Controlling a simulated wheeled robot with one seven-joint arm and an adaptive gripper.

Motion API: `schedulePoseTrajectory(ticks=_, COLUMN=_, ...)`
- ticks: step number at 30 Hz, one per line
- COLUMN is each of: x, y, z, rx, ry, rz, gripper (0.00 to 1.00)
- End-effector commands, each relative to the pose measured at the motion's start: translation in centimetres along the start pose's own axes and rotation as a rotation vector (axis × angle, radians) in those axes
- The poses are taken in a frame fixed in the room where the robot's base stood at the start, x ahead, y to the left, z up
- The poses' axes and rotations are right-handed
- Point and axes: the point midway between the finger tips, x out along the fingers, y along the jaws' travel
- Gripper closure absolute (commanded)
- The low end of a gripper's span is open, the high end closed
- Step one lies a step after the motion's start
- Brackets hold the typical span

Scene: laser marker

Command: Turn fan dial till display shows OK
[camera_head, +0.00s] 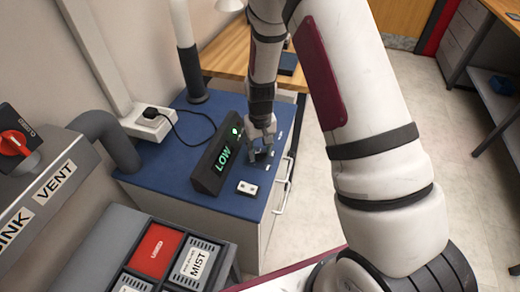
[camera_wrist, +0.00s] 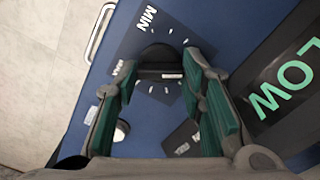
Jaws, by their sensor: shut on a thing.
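The fan dial (camera_wrist: 158,56) is a round black knob with a ridge across it, on a dark plate with MIN and tick marks. My gripper (camera_wrist: 160,72) has its green-padded fingers closed on the dial's ridge from both sides. In the head view my gripper (camera_head: 262,152) reaches down to the blue cabinet top, and the dial is mostly hidden by it. The black display (camera_head: 224,152) stands just left of it and reads LOW in green, with a small green mark near its far end. The LOW text (camera_wrist: 285,80) also shows in the wrist view.
A white socket box (camera_head: 147,124) with a black cable and a dark post (camera_head: 192,75) stand behind. Grey panels with VENT and MIST labels are at lower left.

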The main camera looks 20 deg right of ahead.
Motion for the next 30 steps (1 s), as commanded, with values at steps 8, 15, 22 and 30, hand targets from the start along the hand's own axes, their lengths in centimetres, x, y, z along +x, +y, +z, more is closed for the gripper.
schedulePoseTrajectory(ticks=8, x=0.0, y=-0.04, z=-0.06, rx=0.259, ry=0.002, rz=0.0, gripper=0.91)
schedulePoseTrajectory(ticks=15, x=0.0, y=-0.03, z=-0.05, rx=0.461, ry=0.001, rz=0.0, gripper=0.91)
schedulePoseTrajectory(ticks=22, x=-0.01, y=-0.04, z=-0.03, rx=0.597, ry=0.001, rz=0.0, gripper=0.91)
schedulePoseTrajectory(ticks=30, x=-0.01, y=0.02, z=-0.02, rx=0.68, ry=0.001, rz=0.0, gripper=0.91)
